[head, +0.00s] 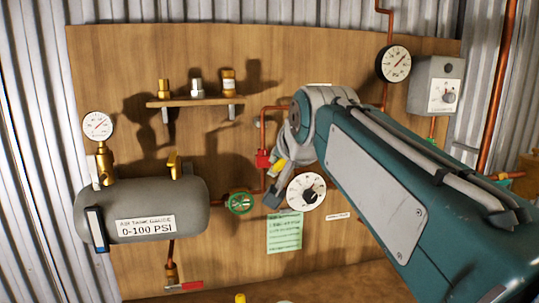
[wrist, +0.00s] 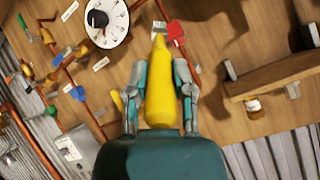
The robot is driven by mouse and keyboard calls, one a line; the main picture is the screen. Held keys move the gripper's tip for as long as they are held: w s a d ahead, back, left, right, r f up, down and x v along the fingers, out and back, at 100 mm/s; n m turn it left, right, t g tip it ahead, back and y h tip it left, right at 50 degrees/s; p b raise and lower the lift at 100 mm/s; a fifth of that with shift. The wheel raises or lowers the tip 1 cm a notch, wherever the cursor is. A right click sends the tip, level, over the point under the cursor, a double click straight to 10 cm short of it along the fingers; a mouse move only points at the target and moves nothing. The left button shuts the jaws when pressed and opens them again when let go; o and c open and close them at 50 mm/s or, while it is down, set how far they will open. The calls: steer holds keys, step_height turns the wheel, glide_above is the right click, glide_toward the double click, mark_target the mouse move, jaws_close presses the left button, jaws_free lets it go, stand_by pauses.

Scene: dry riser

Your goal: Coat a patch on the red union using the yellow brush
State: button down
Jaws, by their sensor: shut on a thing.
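My gripper (wrist: 160,95) is shut on the yellow brush (wrist: 160,92), seen in the wrist view with its bristle end pointing away from me. The red union (wrist: 175,31) is just beyond and to the right of the brush tip in the wrist view; I cannot tell whether the bristles touch it. In the head view the red union (head: 262,160) sits on the copper pipe, left of my gripper (head: 272,182). A bit of the yellow brush (head: 279,166) shows there beside the union. My arm hides part of the board behind it.
A round dial (head: 306,192) and a green valve wheel (head: 241,202) are close below the union. A wooden shelf (head: 195,101) with several fittings is upper left. A grey tank (head: 150,210) stands left, and a gauge (head: 394,64) is upper right.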

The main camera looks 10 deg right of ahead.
steer(key=shift+w, duration=2.9)
steer(key=shift+w, duration=0.65)
steer(key=shift+s+d, duration=0.1)
steer(key=shift+d, duration=0.3)
steer(key=shift+a, duration=0.9)
steer(key=shift+d, duration=0.9)
steer(key=shift+a, duration=0.9)
steer(key=shift+d, duration=0.9)
steer(key=shift+a, duration=0.9)
